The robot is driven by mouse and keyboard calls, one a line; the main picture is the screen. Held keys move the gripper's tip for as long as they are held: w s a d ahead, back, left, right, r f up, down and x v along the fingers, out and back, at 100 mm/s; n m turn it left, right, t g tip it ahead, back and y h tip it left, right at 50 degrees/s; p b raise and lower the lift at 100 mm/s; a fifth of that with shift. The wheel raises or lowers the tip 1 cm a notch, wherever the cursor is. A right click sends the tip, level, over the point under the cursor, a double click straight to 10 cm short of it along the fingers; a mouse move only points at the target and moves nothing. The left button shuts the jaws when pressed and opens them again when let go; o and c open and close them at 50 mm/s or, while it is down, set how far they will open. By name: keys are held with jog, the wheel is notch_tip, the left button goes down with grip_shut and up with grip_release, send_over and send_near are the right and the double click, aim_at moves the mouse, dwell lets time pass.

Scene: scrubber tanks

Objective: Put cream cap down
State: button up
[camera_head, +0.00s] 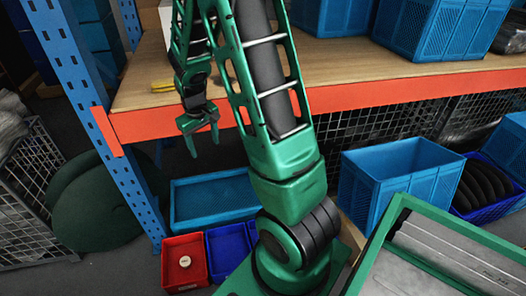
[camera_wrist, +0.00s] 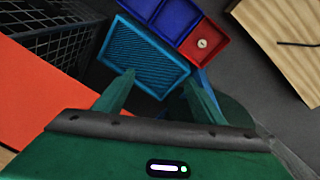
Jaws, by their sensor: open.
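The cream cap (camera_head: 184,261) lies inside the red bin (camera_head: 172,280) on the floor, near the middle of it. In the wrist view the cream cap (camera_wrist: 202,44) is a small round disc in the red bin (camera_wrist: 213,60), at the upper right. My gripper (camera_head: 202,140) hangs above and behind the bins, in front of the shelf's orange edge, with its fingers pointing down. The fingers (camera_wrist: 158,85) are spread apart with nothing between them, over the blue tray. The cap is well apart from the fingers.
Dark blue bins (camera_head: 228,252) stand beside the red bin. A lighter blue tray (camera_head: 215,197) lies behind them. The orange-edged shelf (camera_head: 400,84) and its blue post (camera_head: 95,100) are close to my arm. A blue crate (camera_head: 395,185) stands at right.

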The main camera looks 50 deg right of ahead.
jog(key=s+a+r+m, duration=0.1)
jog(key=s+r, duration=0.4)
jog(key=s, duration=0.5)
jog(key=s+a+r+m+y, duration=0.1)
jog(key=s+r+m, duration=0.1)
jog(key=s+r, duration=0.3)
jog(key=s+a+r+m+g, duration=0.1)
jog(key=s+r, duration=0.4)
jog(key=s, duration=0.9)
jog(key=shift+s+a+m, duration=0.15)
jog(key=shift+s+m, duration=0.2)
jog(key=shift+m, duration=0.05)
